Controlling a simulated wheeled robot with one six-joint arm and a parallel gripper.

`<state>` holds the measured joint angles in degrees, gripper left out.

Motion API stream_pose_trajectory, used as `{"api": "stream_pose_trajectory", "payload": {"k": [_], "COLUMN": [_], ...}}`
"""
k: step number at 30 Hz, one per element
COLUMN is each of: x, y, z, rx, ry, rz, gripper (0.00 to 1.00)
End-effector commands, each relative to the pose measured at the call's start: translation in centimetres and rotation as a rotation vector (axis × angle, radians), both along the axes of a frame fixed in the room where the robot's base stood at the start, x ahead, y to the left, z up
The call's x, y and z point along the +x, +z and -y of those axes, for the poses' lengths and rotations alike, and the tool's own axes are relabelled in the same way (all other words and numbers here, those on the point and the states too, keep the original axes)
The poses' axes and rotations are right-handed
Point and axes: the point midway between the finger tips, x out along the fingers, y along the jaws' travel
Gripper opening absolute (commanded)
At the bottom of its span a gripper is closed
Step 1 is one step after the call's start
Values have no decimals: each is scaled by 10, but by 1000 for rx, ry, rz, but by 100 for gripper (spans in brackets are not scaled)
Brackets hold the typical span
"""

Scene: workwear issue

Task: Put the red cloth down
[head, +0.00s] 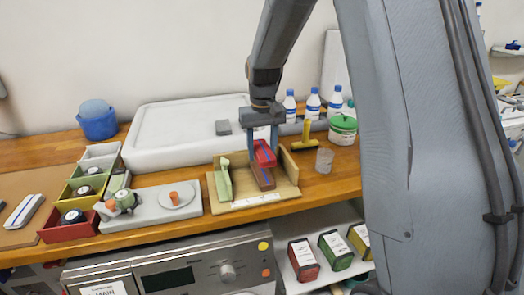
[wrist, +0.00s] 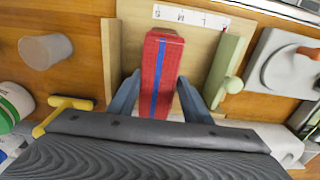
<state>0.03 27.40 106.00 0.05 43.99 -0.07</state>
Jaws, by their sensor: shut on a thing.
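My gripper (head: 263,150) is shut on the red cloth (head: 266,152), a folded red bundle with a blue stripe. In the wrist view the cloth (wrist: 152,80) sits between the two blue-grey fingers (wrist: 158,98). It is over a wooden board (head: 287,193) with raised sides and a lettered white strip (head: 256,201) at its front. A brown piece (head: 264,182) shows just below the cloth; I cannot tell whether they touch. The wrist view hides the cloth's underside.
A green sliding piece (head: 224,180) stands at the board's left. A grey cup (head: 324,160) and a yellow T-shaped tool (head: 307,133) are to the right. A grey plate with orange knobs (head: 150,213) and several coloured bins (head: 70,214) are left. A big white tray (head: 165,150) lies behind.

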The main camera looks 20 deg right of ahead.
Motion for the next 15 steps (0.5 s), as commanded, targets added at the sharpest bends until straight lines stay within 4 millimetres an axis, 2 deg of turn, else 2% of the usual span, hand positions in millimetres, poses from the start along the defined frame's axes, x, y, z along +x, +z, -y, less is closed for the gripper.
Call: {"api": "stream_pose_trajectory", "payload": {"k": [3, 15], "x": [0, 0], "y": [-9, -14], "z": [0, 0], "rx": [0, 0], "ry": [0, 0], "rz": [0, 0], "gripper": [19, 19]}}
